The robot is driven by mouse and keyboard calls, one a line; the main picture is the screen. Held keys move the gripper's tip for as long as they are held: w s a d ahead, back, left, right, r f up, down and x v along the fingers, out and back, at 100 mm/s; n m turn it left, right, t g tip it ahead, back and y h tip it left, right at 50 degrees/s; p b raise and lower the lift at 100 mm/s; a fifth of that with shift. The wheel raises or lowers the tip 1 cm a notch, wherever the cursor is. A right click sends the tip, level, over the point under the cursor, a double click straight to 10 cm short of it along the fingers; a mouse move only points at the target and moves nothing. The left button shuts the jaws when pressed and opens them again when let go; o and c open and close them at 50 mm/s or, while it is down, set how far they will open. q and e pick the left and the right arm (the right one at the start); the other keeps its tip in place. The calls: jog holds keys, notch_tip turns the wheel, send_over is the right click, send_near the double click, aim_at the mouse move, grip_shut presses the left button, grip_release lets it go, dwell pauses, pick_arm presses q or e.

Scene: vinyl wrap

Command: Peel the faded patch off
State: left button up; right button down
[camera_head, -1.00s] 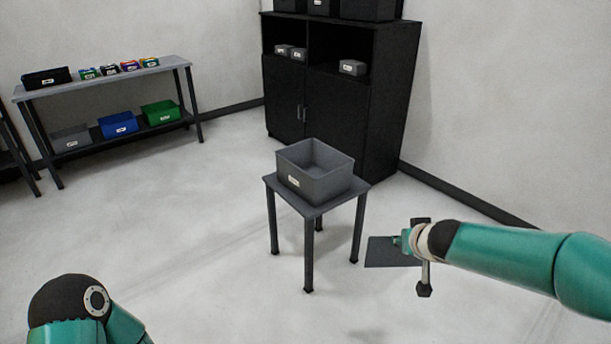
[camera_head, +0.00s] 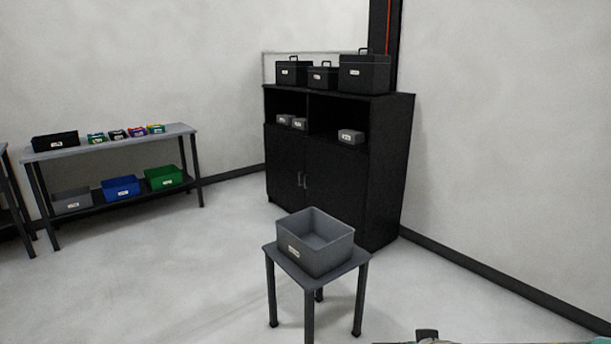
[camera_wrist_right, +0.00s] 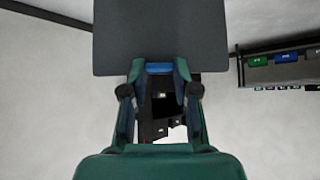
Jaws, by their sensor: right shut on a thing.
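The patch is a flat dark grey sheet (camera_wrist_right: 160,35) across the top of the right wrist view. In the head view only a sliver of my right wrist (camera_head: 427,336) shows at the bottom edge. Most of the sheet is out of that view. The surface the patch came from cannot be made out. My left gripper is not in view.
An open grey bin (camera_head: 315,243) sits on a small dark table (camera_head: 330,275). Behind it stands a black cabinet (camera_head: 335,190) with cases on top. A shelf bench (camera_head: 110,147) with coloured bins is at the left. The floor between is clear.

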jog(key=s, duration=0.1)
jog(key=s+a+p, duration=0.1)
jog(key=s, duration=0.1)
jog(key=s+a, duration=0.1)
jog(key=s, duration=0.1)
jog(key=shift+s+a, duration=0.2)
jog(key=shift+a, duration=0.05)
jog(key=shift+f, duration=0.1)
